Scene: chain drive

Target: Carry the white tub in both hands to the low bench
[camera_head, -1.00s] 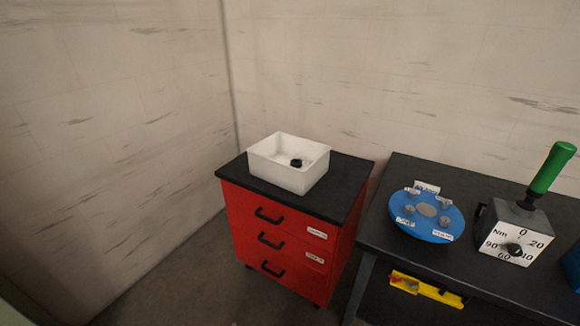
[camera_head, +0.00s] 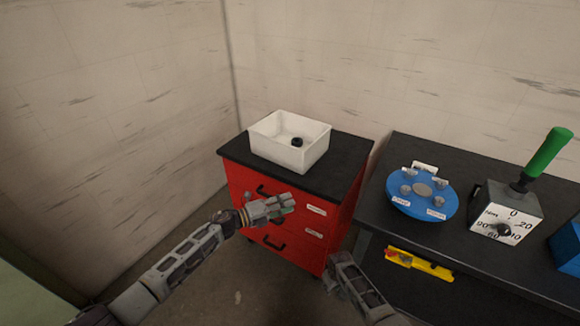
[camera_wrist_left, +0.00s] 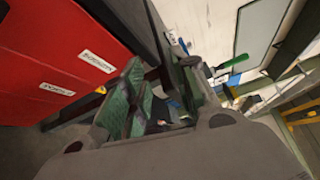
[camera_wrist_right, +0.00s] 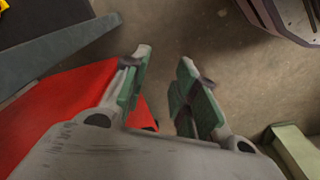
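The white tub (camera_head: 290,146) is an open rectangular box standing on the black top of a red drawer cabinet (camera_head: 237,190). My right gripper (camera_head: 340,270) is low beside the cabinet's right side. In the right wrist view (camera_wrist_right: 160,85) it is open and empty over the floor. I cannot tell which surface is the low bench.
A dark workbench (camera_head: 480,255) stands right of the cabinet with a gap between. It holds a blue round plate (camera_head: 422,210), a torque gauge (camera_head: 505,215) with a green handle and a blue box (camera_head: 568,245). A yellow tool (camera_head: 420,263) lies below. Walls close the back and left.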

